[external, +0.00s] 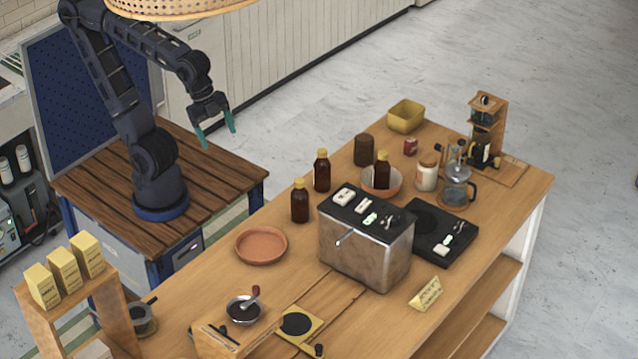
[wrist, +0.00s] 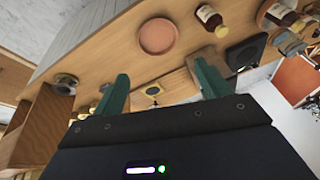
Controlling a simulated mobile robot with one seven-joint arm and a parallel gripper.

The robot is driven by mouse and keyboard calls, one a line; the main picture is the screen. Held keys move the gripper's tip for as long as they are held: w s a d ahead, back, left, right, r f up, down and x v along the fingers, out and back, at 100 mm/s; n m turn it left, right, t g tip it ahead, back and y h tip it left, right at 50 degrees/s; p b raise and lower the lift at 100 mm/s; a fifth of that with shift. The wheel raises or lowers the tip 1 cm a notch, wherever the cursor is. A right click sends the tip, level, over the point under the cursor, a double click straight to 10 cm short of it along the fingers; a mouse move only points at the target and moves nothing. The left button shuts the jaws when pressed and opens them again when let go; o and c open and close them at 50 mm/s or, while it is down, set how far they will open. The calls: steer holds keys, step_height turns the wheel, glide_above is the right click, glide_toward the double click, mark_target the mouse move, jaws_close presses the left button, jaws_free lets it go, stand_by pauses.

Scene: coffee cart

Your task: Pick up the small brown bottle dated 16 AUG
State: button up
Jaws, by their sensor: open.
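Three small brown bottles with yellow caps are on the cart. One bottle (external: 300,206) stands left of the metal machine, a second bottle (external: 322,175) stands behind it, and a third bottle (external: 382,176) stands in or behind a shallow bowl (external: 367,188). Their dates are too small to read, so I cannot tell which is dated 16 AUG. The wrist view shows one brown bottle (wrist: 211,20) near the top and another (wrist: 280,15) to its right. My gripper (external: 218,138) is open and empty, held high and left of the bottles; its teal fingers also show in the wrist view (wrist: 163,88).
A brown canister (external: 364,150), white jar (external: 427,176) and glass pot (external: 457,188) stand farther right. Bare wood surrounds the dish.

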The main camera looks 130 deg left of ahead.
steer(key=w+a+f+m+g, duration=0.1)
steer(key=w+a+m, duration=0.4)
steer(key=w+a, duration=0.25)
steer(key=m+g, duration=0.3)
steer(key=m, duration=0.8)
glide_above(323, 150)
steer(key=shift+h, duration=0.3)
steer(key=f, duration=1)
steer(key=shift+d+f, duration=0.3)
steer(key=shift+d, duration=0.05)
steer(key=shift+a+f, duration=0.15)
steer(key=shift+f, duration=0.1)
steer(key=shift+a+f, duration=0.1)
steer(key=shift+f, duration=5.1)
steer(key=shift+c, duration=0.3)
jaws_close()
steer(key=shift+r, duration=0.1)
